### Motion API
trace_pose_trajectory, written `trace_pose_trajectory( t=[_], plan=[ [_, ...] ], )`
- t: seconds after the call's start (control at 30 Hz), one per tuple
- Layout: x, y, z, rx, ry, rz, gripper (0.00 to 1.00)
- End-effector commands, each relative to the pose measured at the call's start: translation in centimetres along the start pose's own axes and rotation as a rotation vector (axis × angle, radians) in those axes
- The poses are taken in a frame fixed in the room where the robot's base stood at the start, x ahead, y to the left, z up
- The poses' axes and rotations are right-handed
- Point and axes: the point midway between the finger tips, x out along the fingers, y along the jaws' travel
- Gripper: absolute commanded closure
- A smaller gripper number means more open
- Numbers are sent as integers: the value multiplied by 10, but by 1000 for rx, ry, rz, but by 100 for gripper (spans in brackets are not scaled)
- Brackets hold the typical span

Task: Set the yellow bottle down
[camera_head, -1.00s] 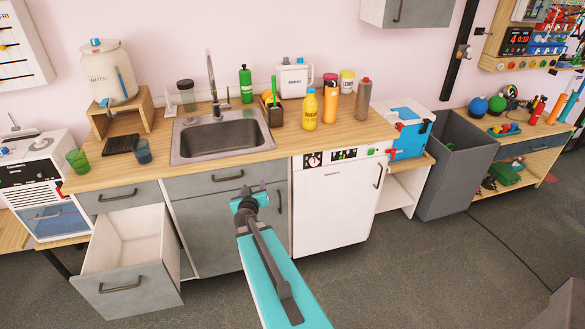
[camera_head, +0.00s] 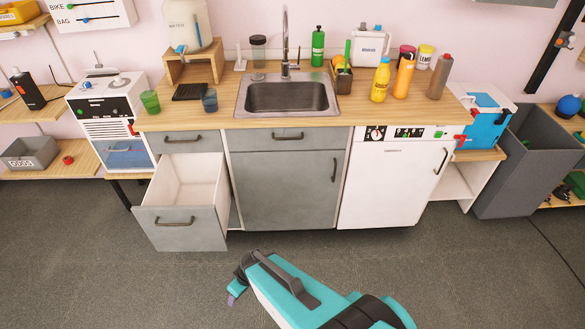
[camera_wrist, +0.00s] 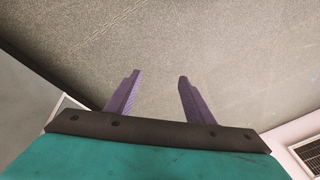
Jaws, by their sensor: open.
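The yellow bottle (camera_head: 381,80) stands upright on the wooden counter (camera_head: 190,121), right of the sink, in the head view. My gripper (camera_head: 234,295) is low over the floor in front of the cabinets, well away from the bottle. In the wrist view, the two purple fingers (camera_wrist: 157,88) are apart with nothing between them, above the grey floor. The bottle is not in the wrist view.
An orange bottle (camera_head: 403,76) and a brown bottle (camera_head: 439,77) stand right of the yellow one. A utensil holder (camera_head: 341,82) is to its left, beside the sink (camera_head: 287,97). An open drawer (camera_head: 180,226) juts out at left. A grey bin (camera_head: 515,190) stands at right.

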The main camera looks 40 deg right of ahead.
Motion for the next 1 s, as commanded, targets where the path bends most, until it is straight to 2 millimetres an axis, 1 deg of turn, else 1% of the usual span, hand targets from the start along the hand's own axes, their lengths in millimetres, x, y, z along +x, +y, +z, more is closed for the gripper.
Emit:
trace_pose_trajectory(
  t=[0.03,0.13,0.2,0.3,0.4,0.5,0.6,0.7,0.93,0.97,1.0],
  plan=[
    [3,-8,24,14,-79,-13,52],
    [3,-18,68,63,-236,-19,52],
    [-1,-21,96,109,-343,-7,52],
    [-12,-22,131,186,-478,28,52],
    [-24,-21,154,264,-577,71,52],
    [-33,-20,168,327,-640,108,52],
    [-39,-20,176,367,-675,132,52],
    [-41,-19,179,385,-690,143,52],
    [-42,-19,179,388,-690,144,52],
    [-42,-19,179,388,-690,144,55],
    [-42,-19,179,388,-690,144,62]
  ],
)
